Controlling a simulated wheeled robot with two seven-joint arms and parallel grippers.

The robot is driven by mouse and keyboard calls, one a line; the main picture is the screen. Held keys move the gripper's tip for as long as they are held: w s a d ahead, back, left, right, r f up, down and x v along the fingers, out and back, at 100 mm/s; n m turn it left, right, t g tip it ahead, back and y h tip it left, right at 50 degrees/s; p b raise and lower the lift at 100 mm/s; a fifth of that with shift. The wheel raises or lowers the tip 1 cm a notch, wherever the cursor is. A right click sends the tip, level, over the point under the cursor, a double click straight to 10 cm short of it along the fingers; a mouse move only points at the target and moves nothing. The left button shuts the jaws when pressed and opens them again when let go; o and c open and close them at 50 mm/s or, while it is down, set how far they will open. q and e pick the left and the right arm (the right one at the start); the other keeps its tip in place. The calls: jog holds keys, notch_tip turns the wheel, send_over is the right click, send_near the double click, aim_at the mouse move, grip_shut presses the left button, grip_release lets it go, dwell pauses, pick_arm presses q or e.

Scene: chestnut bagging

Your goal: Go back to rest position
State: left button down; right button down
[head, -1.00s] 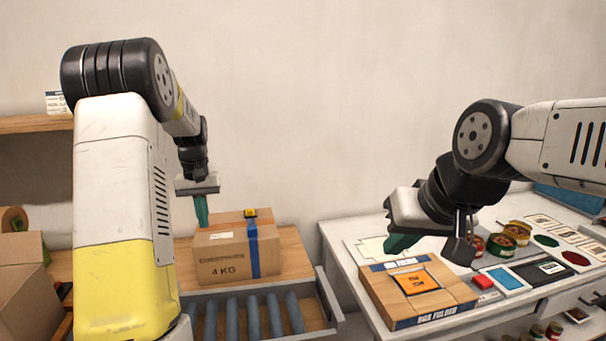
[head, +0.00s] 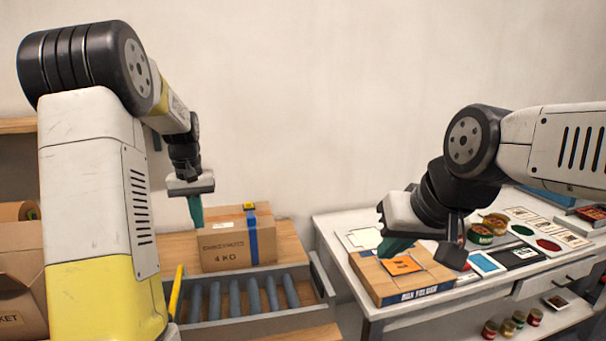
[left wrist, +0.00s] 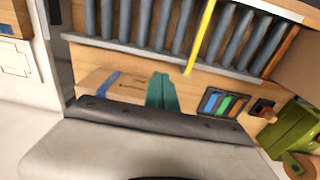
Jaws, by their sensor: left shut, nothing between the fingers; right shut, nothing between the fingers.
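My left gripper (head: 196,210) hangs in the air with its green fingers pointing down, just left of the cardboard box, and is shut with nothing in it. In the left wrist view its green fingers (left wrist: 162,94) are together. My right gripper (head: 392,246) is shut and empty, above the wooden box-folding board (head: 425,285) with an orange piece (head: 401,265) on it. Part of the right gripper hides the board's back edge.
A closed cardboard box marked 4 KG (head: 224,250) with a blue strap stands behind a roller conveyor (head: 250,296). A brown carton (head: 18,265) is at the left.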

pick_arm(q)
jog(key=s+d+r+m+t, duration=0.1)
jog(key=s+d+r+t, duration=0.1)
jog(key=s, duration=0.6)
jog(key=s+d+r+m+t+h, duration=0.1)
jog(key=s+d+r, duration=0.3)
jog(key=s+d, duration=0.3)
jog(key=s+d+r+m+t+h, duration=0.1)
jog(key=s+d+r+t, duration=0.1)
jog(key=s, duration=0.8)
jog(key=shift+s+d+r+t, duration=0.35)
jog(key=shift+d+r, duration=0.4)
jog(key=shift+d, duration=0.45)
